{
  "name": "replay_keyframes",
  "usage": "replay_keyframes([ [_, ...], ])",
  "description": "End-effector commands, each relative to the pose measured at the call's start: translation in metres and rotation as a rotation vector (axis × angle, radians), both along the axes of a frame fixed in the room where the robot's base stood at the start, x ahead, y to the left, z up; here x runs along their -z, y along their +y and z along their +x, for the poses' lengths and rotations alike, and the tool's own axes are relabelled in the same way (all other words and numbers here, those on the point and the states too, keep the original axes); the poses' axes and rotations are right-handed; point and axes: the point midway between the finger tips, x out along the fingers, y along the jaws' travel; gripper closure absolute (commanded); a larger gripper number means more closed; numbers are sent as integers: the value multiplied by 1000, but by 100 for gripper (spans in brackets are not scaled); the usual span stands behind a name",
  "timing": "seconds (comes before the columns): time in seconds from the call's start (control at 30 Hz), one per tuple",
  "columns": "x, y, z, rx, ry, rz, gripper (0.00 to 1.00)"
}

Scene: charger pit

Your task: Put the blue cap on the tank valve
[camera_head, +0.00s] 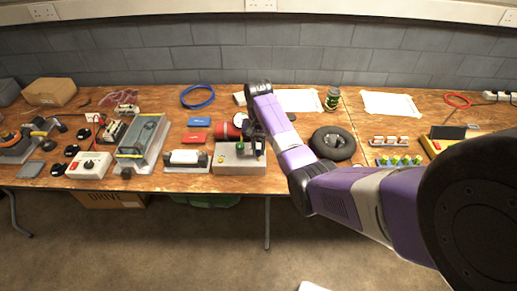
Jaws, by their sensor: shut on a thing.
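My gripper (255,152) hangs above the right part of a grey box (228,160) on the wooden bench, pointing down. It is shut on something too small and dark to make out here. I cannot pick out a blue cap in this view; it may be hidden in or behind the gripper. A red cylinder (226,131), possibly the tank, lies behind the grey box, just left of my gripper and partly hidden by my wrist. A small dark green part (239,146) shows left of the fingers. I cannot tell whether it is the valve.
A blue box (199,122) and a red box (195,137) lie to the left. A black tyre (332,143) lies to the right, close to my arm. A dark bottle (332,98) stands behind it. White sheets (391,105) lie at the back. Many devices crowd the bench (175,112).

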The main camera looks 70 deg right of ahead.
Motion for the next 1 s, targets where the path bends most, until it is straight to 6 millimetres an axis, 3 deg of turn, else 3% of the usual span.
replay_keyframes([
  [1.0,15,0,0,0,0,0,100],
])
